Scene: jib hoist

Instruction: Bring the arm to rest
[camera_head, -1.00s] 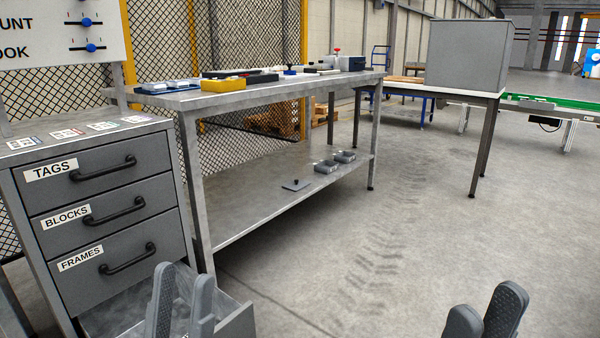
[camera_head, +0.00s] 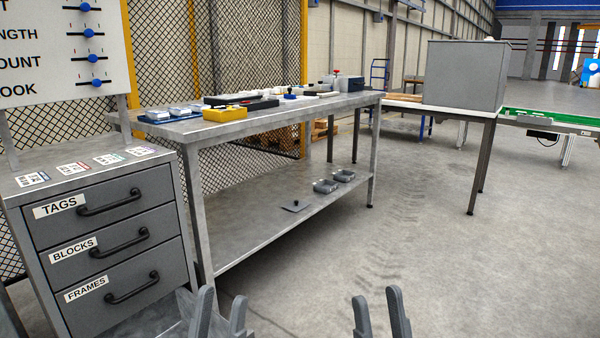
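My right gripper (camera_head: 376,296) is at the bottom, right of the middle, over the bare floor. Its fingers are also apart and look empty. The lower parts of both grippers and most of both arms are cut off by the picture's edge. No part of a jib hoist can be made out.
A grey drawer cabinet (camera_head: 122,239) stands at the left below a slider board (camera_head: 60,50). A metal workbench (camera_head: 280,112) holds trays and a yellow bin (camera_head: 225,113). A grey box (camera_head: 464,75) sits on a table behind. The floor (camera_head: 430,240) at right is clear.

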